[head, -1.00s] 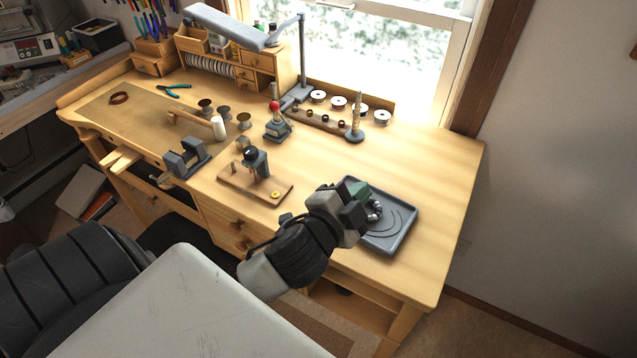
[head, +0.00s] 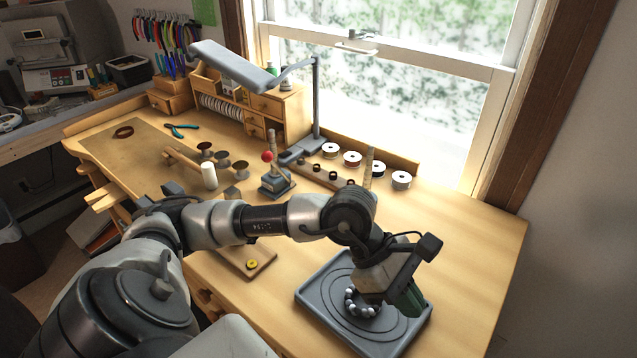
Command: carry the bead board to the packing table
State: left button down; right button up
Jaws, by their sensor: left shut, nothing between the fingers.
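The bead board (head: 312,292) is a grey tray with a raised rim and curved grooves, lying flat near the right end of the wooden workbench in the head view. A ring of dark and pale beads (head: 350,307) lies on it, partly hidden by my left gripper. My left gripper (head: 408,300) is shut and empty, pointing down over the right part of the board; I cannot tell if it touches the board. My right gripper is out of view. I cannot make out a packing table.
The workbench (head: 480,235) is bare right of the board. Wire spools (head: 352,159), a lamp (head: 318,100) and a red-knobbed tool (head: 268,157) stand behind my arm. A wooden base with a yellow piece (head: 252,264) lies left of the board. A window is behind.

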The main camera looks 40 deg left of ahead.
pick_arm(q)
jog(key=a, duration=0.2)
jog(key=a+p, duration=0.1)
jog(key=a, duration=0.1)
jog(key=shift+s+r, duration=0.1)
jog(key=shift+s, duration=0.3)
jog(key=p, duration=0.7)
send_over(306, 270)
jog(key=a, duration=0.2)
jog(key=shift+d+r, duration=0.1)
jog(key=shift+d, duration=0.15)
jog(key=f, duration=0.4)
jog(key=shift+d+f, duration=0.25)
jog(key=shift+f, duration=0.1)
jog(key=shift+d+f+p, duration=0.1)
jog(key=shift+f+p, duration=0.1)
jog(key=shift+p, duration=0.35)
jog(key=shift+d, duration=0.2)
jog(key=shift+d+f, duration=0.1)
jog(key=shift+d, duration=0.1)
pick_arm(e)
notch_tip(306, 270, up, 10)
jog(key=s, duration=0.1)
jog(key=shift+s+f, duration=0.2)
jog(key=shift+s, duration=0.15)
pick_arm(q)
jog(key=shift+f, duration=0.1)
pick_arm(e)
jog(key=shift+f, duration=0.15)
